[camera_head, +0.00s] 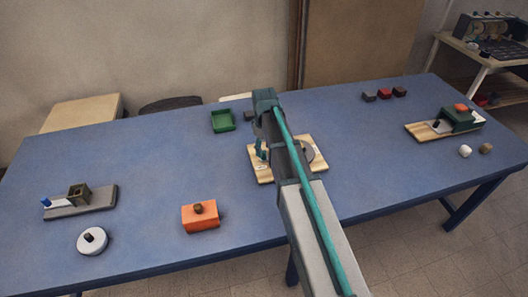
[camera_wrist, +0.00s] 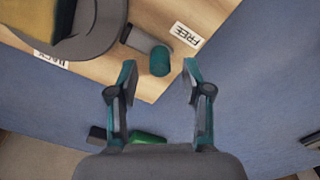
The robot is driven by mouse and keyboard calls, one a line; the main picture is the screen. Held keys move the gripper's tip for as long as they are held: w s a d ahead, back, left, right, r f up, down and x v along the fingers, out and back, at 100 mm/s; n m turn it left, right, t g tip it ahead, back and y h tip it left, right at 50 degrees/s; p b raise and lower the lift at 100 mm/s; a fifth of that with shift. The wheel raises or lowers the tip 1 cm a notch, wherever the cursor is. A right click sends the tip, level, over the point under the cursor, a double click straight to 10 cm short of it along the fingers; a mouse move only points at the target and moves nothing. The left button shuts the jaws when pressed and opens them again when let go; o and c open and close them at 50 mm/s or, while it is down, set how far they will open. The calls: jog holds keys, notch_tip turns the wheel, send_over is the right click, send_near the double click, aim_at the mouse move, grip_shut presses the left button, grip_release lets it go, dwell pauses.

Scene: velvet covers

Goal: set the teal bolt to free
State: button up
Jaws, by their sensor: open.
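The teal bolt knob (camera_wrist: 159,61) sits on the end of a short grey bar (camera_wrist: 146,42) on a wooden board (camera_wrist: 110,73). The board also shows in the head view (camera_head: 262,175), partly hidden by my arm. A FREE label (camera_wrist: 187,35) lies just right of the knob in the wrist view. Another label (camera_wrist: 50,59) lies at the left, its word hard to read. My gripper (camera_wrist: 160,72) is open and empty, its teal fingertips on either side of the knob's near end, with gaps on both sides. I cannot tell its height above the board.
A grey round part (camera_wrist: 85,35) stands on the board beside the bolt.

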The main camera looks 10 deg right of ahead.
aim_at(268, 155)
jog(key=shift+f, duration=1.45)
grip_shut()
